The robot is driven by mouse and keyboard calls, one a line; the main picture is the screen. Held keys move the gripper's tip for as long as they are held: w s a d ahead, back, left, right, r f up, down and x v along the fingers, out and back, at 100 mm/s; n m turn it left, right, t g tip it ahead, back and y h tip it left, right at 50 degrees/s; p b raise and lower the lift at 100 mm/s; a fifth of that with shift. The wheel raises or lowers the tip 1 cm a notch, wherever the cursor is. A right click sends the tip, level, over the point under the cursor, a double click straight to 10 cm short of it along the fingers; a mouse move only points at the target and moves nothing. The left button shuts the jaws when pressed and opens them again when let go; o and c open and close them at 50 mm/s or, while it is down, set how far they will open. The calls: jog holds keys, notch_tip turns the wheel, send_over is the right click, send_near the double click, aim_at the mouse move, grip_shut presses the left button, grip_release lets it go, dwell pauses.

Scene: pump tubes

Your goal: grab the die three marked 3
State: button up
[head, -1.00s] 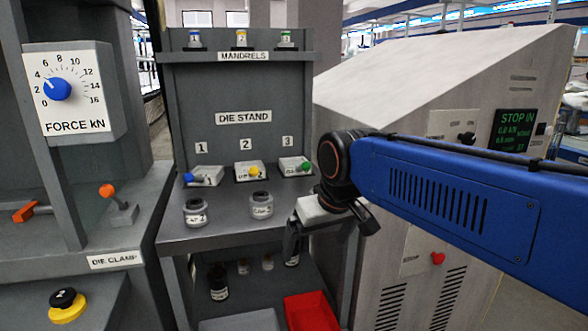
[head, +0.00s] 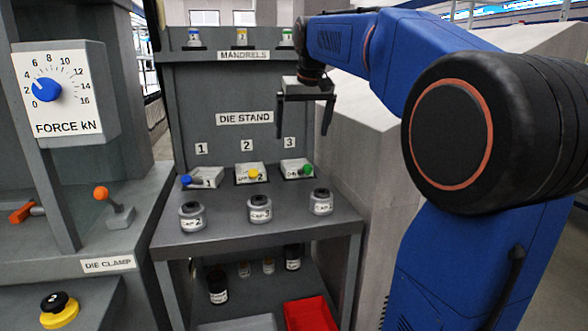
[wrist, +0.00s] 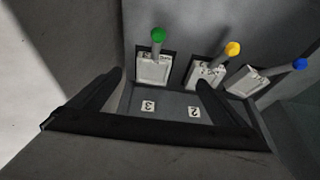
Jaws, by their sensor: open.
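The die three is a pale block with a green knob (head: 297,169), sitting in the right slot of the die stand under the label 3. In the wrist view die three (wrist: 153,68) shows between my fingertips in the picture, its green knob pointing away from the backboard. My gripper (head: 303,129) is open and empty, pointing down above and slightly right of die three, with a clear gap. The open fingers also show in the wrist view (wrist: 160,80). The yellow-knobbed die two (head: 249,174) and blue-knobbed die one (head: 203,178) sit to its left.
Three grey-lidded jars stand on the shelf in front of the dies: left (head: 192,216), middle (head: 259,209) and right (head: 321,202). The backboard (head: 240,95) rises behind, with mandrels on top. A red bin (head: 310,314) is below. A pale cabinet (head: 375,150) stands right.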

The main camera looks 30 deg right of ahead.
jog(key=w+d+r, duration=0.1)
jog(key=w+d, duration=0.1)
send_near(299, 164)
jog(key=s+a+f, duration=0.1)
jog(key=a+f, duration=0.1)
jog(key=f, duration=0.1)
jog(key=shift+s+a, duration=0.15)
jog(key=shift+s, duration=0.2)
jog(key=shift+x, duration=2.6)
jog(key=shift+s, duration=0.2)
jog(key=c, duration=1.8)
